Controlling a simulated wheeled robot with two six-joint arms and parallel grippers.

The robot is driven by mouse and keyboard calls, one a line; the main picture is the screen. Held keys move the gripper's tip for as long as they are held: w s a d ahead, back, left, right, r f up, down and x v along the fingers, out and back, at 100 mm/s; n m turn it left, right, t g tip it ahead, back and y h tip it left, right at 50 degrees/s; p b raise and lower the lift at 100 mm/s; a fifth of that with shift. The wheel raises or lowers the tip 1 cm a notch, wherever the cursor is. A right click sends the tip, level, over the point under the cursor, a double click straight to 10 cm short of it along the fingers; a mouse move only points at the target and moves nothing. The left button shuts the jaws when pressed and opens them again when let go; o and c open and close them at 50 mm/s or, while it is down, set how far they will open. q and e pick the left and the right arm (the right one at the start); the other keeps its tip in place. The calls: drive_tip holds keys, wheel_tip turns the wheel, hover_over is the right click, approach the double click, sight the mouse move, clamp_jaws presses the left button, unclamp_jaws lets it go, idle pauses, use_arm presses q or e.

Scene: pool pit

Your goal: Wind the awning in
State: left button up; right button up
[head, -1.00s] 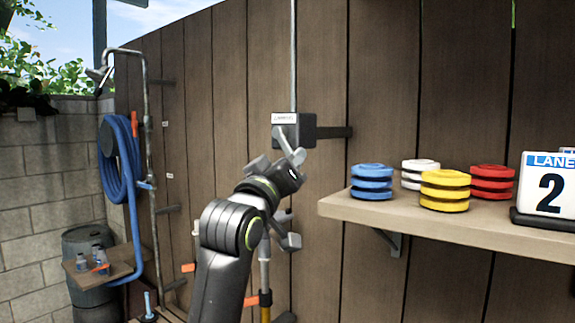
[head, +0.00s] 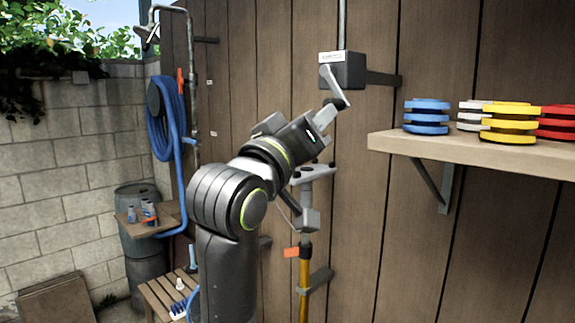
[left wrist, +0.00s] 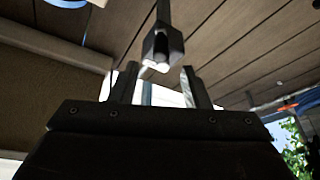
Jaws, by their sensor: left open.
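The winder box (head: 350,70) is a dark grey box with a pale label, fixed to the wooden fence with a thin rod running up from it. Its pale crank arm (head: 328,80) slants down to a dark knob (head: 338,103). My left gripper (head: 333,116) is open, with its fingertips at the knob. I cannot tell whether they touch it. In the left wrist view, a dark block with a bright lower end (left wrist: 161,48) shows beyond and between the two fingers (left wrist: 157,85). The awning cannot be made out. My right gripper is out of view.
A shelf (head: 470,150) with coloured disc stacks juts out at the right. A pole with a grey head (head: 310,175) and yellow lower shaft stands against the fence below my gripper. A blue hose (head: 165,120), a barrel (head: 140,200) and a slatted bench (head: 165,290) are at the left.

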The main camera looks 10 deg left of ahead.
use_arm(q)
drive_tip(key=b+v, duration=0.2)
drive_tip(key=v, duration=0.5)
drive_tip(key=shift+s, duration=0.1)
